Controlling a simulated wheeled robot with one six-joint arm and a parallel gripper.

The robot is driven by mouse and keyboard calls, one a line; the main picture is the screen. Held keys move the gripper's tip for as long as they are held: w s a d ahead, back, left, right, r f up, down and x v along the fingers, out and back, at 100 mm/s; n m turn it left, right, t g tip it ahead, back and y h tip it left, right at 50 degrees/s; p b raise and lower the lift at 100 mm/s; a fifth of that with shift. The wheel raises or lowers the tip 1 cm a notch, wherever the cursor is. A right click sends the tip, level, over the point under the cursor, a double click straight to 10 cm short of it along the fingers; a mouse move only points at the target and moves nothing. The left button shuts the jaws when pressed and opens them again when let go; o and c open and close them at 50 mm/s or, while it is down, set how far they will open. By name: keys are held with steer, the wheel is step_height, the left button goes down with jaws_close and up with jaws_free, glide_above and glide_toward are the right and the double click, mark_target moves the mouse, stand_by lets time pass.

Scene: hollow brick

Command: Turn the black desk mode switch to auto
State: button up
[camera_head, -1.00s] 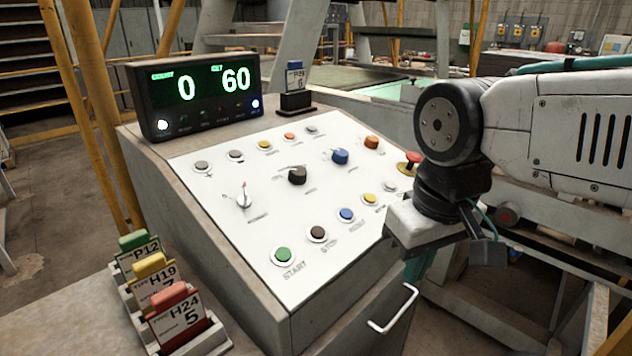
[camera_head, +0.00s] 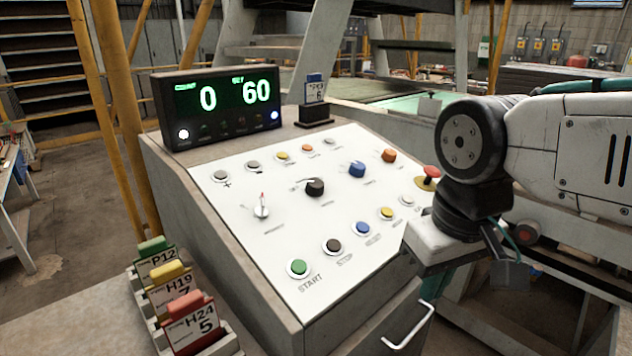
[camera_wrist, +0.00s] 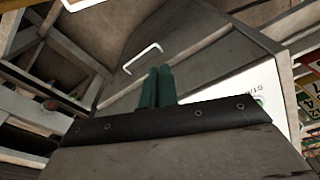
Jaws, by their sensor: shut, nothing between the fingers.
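The black desk mode switch (camera_head: 314,187) is a round knob in the middle of the white panel (camera_head: 240,225) on the sloped desk. Its pointer and small label are too small to read. My gripper shows in the wrist view with its two green fingers (camera_wrist: 157,87) together and nothing between them. In the head view my wrist hangs to the right of the panel, near its right edge and apart from the switch. The switch is not in the wrist view.
A blue knob (camera_head: 357,169) and an orange knob (camera_head: 389,155) stand right of the switch; a silver pointer knob (camera_head: 262,208) stands left. A red mushroom button (camera_head: 430,175) is close to my wrist. A green start button (camera_head: 298,268) is at the front. A display (camera_head: 220,105) reads 0 and 60.

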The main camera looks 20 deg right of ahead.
mark_target(315, 181)
steer(key=o, duration=1)
steer(key=shift+w+a+f+g, duration=0.15)
steer(key=shift+w+f+g, duration=0.05)
steer(key=shift+f+g, duration=0.1)
steer(key=w+a+r+n, duration=0.1)
steer(key=w+a+r, duration=0.1)
steer(key=w, duration=0.6)
steer(key=w+a+r+n, duration=0.1)
steer(key=w+r, duration=0.2)
steer(key=w, duration=0.4)
steer(key=w+a+r+n+g, duration=0.1)
steer(key=w+a+r, duration=0.1)
steer(key=w, duration=0.6)
steer(key=shift+w+a+r, duration=0.3)
steer(key=shift+r, duration=0.15)
steer(key=shift+n, duration=0.7)
steer(key=w+r, duration=0.2)
steer(key=w+a+r, duration=0.1)
steer(key=w+r, duration=0.1)
steer(key=shift+w+r, duration=0.15)
steer(key=shift+w, duration=0.05)
step_height(315, 181, down, 7)
steer(key=shift+s+r, duration=0.1)
steer(key=shift+s, duration=0.05)
steer(key=shift+f, duration=0.55)
steer(key=c, duration=0.9)
